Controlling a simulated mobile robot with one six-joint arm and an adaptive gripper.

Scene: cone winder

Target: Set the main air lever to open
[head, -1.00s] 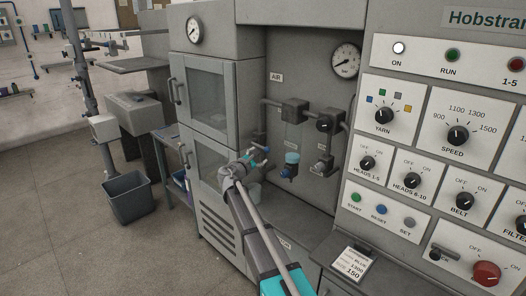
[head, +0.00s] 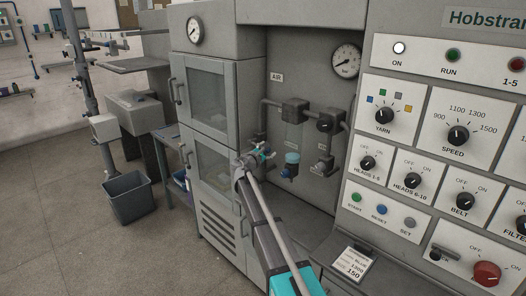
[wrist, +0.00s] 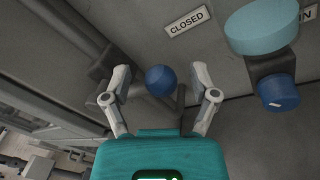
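The main air lever shows its round blue knob (wrist: 161,80) in the wrist view, near a CLOSED label (wrist: 187,19). A dark bar beside the knob may be its arm; how it joins the pipe is unclear. My gripper (wrist: 163,84) is open, with one finger on each side of the knob. There are visible gaps, so the fingers do not grip it. In the head view my gripper (head: 262,152) is small, in front of the left side of the air recess, and the lever is hard to make out there.
A filter bowl with a teal band (wrist: 262,28) and blue bottom knob (wrist: 278,92) hangs just right of my gripper. A grey pipe (wrist: 68,32) runs on the left. The control panel (head: 408,150) stands right of the recess. A grey bin (head: 128,196) is on the floor.

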